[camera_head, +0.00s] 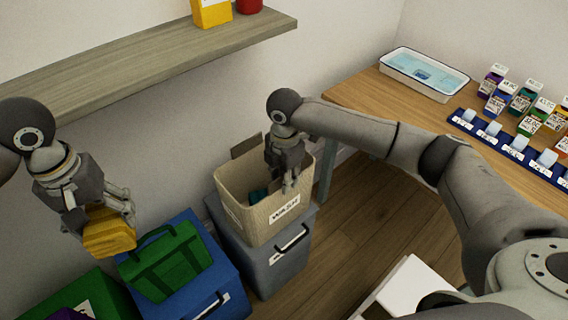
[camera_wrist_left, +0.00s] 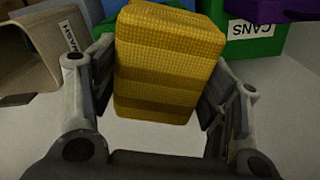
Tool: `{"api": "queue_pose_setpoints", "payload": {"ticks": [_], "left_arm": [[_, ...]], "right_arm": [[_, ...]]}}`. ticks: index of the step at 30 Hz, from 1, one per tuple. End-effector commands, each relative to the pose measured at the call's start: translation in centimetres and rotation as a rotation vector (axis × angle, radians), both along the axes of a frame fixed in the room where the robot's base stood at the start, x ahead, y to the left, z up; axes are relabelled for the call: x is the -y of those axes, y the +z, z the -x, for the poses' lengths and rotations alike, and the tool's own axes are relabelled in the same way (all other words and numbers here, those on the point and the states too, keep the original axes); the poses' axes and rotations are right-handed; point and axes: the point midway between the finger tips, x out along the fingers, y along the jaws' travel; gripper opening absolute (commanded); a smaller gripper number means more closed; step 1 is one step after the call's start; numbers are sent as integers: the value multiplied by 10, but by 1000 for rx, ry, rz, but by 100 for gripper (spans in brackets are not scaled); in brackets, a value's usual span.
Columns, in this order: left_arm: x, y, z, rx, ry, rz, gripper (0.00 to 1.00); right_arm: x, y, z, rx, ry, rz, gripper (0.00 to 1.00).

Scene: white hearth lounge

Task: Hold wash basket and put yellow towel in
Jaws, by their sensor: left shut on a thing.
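The yellow towel (camera_head: 108,238) is a folded block held in my left gripper (camera_head: 112,208). The left wrist view shows the towel (camera_wrist_left: 168,62) between both fingers. It hangs in the air at the left, apart from the basket. The wash basket (camera_head: 240,212) is beige with a white label and stands on a grey bin. Something dark teal lies inside it. The basket's side also shows in the left wrist view (camera_wrist_left: 45,45). My right gripper (camera_head: 289,186) points down at the basket's right front rim. Whether its fingers close on the wall is unclear.
Beside the grey bin (camera_head: 270,262) stands a blue bin (camera_head: 222,285) with a green bag (camera_head: 165,265) on top. A green bin (camera_head: 100,290) is further left. A wooden shelf (camera_head: 130,75) runs above. A table (camera_head: 350,90) at the right carries a white tray (camera_head: 425,72) and several small boxes.

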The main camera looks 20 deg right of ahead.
Motion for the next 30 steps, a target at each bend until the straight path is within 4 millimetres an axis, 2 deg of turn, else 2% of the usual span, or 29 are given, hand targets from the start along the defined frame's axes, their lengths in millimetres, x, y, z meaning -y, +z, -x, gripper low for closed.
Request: {"api": "queue_pose_setpoints", "payload": {"ticks": [3,9,15,23,30], "left_arm": [[0,0,0,1,0,0,43],[0,0,0,1,0,0,43],[0,0,0,1,0,0,43],[0,0,0,1,0,0,43],[0,0,0,1,0,0,43]], "right_arm": [[0,-24,1,-3,0,0,30],[0,-51,0,-2,0,1,30],[0,-62,0,0,0,1,30],[0,-62,0,1,0,1,30],[0,-62,0,1,0,0,0]]}}
